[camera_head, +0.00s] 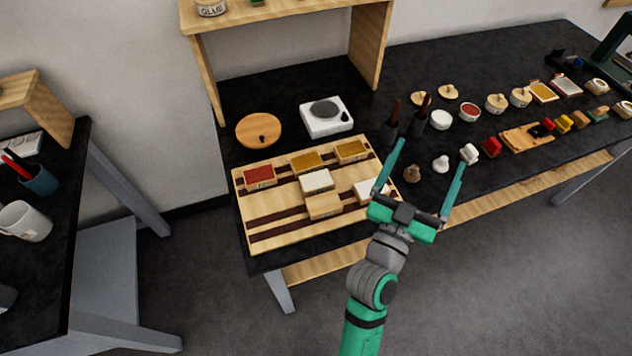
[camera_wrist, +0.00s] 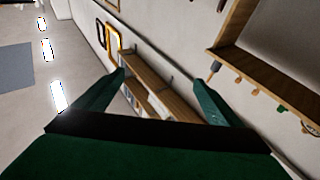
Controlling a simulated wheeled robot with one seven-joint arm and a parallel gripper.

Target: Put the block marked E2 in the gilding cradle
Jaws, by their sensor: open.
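My gripper (camera_head: 432,155) is open and empty, held in the air in front of the table, with its fingers pointing up in the head view. Its two fingers also show in the wrist view (camera_wrist: 160,76), with nothing between them. A wooden board with dark strips (camera_head: 272,222) lies on the black table, left of my gripper. On it are a red-topped block (camera_head: 259,174), yellow-topped blocks (camera_head: 307,161) (camera_head: 352,149), a white-topped block (camera_head: 317,180), a plain wooden block (camera_head: 323,205) and another white-topped block (camera_head: 367,189), partly hidden by my gripper. No E2 mark is legible. I cannot tell which thing is the gilding cradle.
Behind the board are a round wooden lid (camera_head: 258,129) and a white hotplate (camera_head: 326,117) under a wooden shelf (camera_head: 290,10). Dark brush holders (camera_head: 415,120) stand behind my gripper. Several small pots, knobs and blocks crowd the table's right. A second table with mugs stands left.

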